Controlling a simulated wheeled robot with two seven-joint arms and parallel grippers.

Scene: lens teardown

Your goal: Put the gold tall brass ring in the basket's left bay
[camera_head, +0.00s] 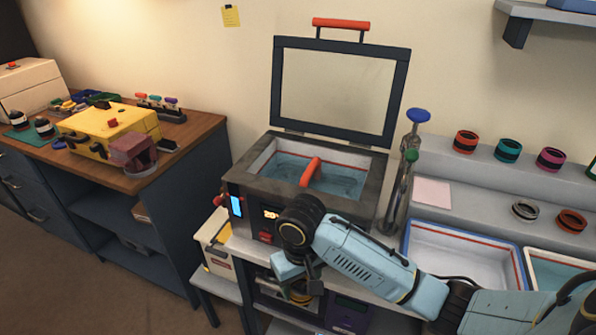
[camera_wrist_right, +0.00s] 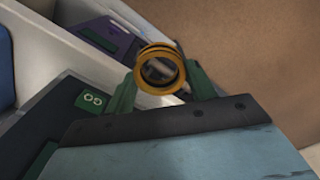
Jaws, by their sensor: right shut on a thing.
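The gold brass ring (camera_wrist_right: 160,89) is held between the green fingers of my right gripper (camera_wrist_right: 158,84) in the right wrist view, with its opening facing the camera. In the head view my right gripper (camera_head: 300,288) hangs low in front of the bench, and a bit of the gold ring (camera_head: 301,298) shows below it. An open tank (camera_head: 262,187) with teal liquid stands behind and above the gripper. An orange-red handle (camera_head: 311,171) arches over the liquid. The basket's bays cannot be made out. My left gripper is not in view.
The tank's framed lid (camera_head: 401,95) stands raised. A metal stand with a blue knob (camera_head: 418,115) is right of the tank. A blue-rimmed tray (camera_head: 465,254) and several rings on a ledge are farther right. A desk with a yellow device (camera_head: 110,122) is left.

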